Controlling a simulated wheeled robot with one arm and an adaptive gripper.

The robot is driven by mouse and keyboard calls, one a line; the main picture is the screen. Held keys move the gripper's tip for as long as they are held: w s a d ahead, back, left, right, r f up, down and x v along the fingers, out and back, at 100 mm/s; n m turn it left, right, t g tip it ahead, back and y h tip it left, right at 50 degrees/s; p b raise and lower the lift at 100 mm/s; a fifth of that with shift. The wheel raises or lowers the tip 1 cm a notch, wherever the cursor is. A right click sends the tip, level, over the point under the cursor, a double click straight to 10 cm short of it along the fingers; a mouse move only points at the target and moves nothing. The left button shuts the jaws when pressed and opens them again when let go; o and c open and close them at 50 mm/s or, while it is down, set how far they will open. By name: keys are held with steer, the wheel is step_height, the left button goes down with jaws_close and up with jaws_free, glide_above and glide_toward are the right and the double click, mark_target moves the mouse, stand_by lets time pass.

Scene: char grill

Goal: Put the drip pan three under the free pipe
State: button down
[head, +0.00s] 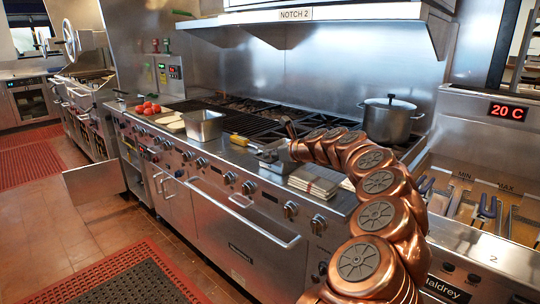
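My copper arm reaches in from the bottom right, and my gripper (272,153) is over the front of the range top, near a yellow-handled tool (240,140). Its fingers are small and merge with the grey metal behind, so I cannot tell whether it is open or shut. I cannot make out a drip pan marked three or a free pipe. A low grey steel panel or box (92,188) stands near the floor left of the range; I cannot tell what it is.
The long steel range (240,232) has a front rail. On top are a steel container (203,125), tomatoes (147,108), folded cloths (314,182) and a lidded pot (388,119). A fryer (490,115) stands right. Tiled floor (180,250) and a mat (115,280) lie in front.

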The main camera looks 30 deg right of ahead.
steer(key=c, duration=1.3)
jaws_free()
steer(key=shift+s+d+r, duration=0.1)
steer(key=shift+s+r, duration=0.1)
steer(key=shift+s, duration=0.05)
steer(key=v, duration=1.1)
steer(key=shift+s+r, duration=0.1)
steer(key=shift+s, duration=0.15)
